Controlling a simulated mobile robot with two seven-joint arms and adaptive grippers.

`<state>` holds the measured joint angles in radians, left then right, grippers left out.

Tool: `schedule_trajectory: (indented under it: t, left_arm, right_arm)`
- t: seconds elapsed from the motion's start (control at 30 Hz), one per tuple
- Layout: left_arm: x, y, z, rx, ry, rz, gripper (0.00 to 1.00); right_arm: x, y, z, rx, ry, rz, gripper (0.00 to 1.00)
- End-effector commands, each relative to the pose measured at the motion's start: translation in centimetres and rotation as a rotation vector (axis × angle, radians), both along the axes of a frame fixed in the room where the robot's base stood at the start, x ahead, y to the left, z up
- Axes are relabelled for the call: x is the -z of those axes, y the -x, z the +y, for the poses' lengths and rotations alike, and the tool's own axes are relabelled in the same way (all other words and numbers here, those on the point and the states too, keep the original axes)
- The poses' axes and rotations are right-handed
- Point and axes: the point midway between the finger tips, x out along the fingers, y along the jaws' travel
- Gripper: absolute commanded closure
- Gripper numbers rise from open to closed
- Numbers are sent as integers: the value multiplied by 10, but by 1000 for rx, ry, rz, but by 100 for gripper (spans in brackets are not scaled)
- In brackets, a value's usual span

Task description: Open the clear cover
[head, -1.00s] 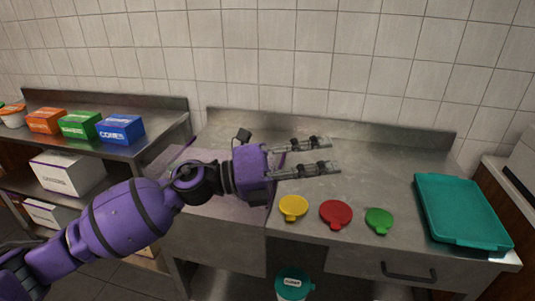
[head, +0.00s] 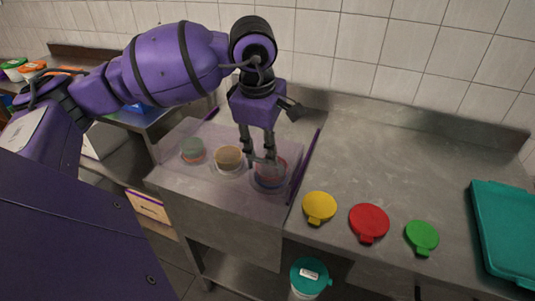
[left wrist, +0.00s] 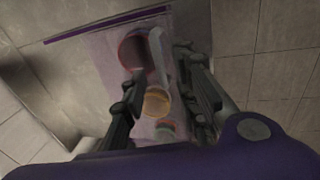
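The clear cover (head: 215,190) is a see-through, faintly purple sheet with dark purple strips along two sides, at the left part of the counter. Three round bowls show through it: a greenish one (head: 193,151), an orange-tan one (head: 229,159) and a reddish one (head: 270,174). My left gripper (head: 261,161) points down over the cover by the reddish bowl. Its fingers are apart. In the left wrist view, the fingers stand on either side of a pale bar-like shape (left wrist: 160,58) above the bowls; I cannot tell whether they touch it. My right gripper is out of view.
Yellow (head: 319,207), red (head: 369,222) and green (head: 422,237) lids lie on the counter right of the cover. A teal tray (head: 503,240) is at the far right. A teal-lidded tub (head: 310,277) stands below. The counter's back right is clear.

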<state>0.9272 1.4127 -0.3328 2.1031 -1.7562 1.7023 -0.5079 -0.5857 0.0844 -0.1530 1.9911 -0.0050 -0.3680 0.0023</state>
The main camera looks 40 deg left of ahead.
Motion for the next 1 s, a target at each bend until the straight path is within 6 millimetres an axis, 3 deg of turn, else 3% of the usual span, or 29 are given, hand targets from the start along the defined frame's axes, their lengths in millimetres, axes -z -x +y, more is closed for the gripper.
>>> schedule_trajectory:
  t: [0.23, 0.6, 0.83, 1.0]
  left_arm:
    - [33, -6, 1, -1, 3, 0, 72]
    - [41, -8, 1, 0, 3, -2, 72]
    - [41, -8, 1, 0, 3, -2, 100]
    - [41, -8, 1, 0, 3, -2, 100]
  right_arm:
    - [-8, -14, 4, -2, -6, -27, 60]
    - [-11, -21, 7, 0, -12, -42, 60]
    - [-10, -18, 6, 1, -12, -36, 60]
    - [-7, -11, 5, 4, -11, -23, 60]
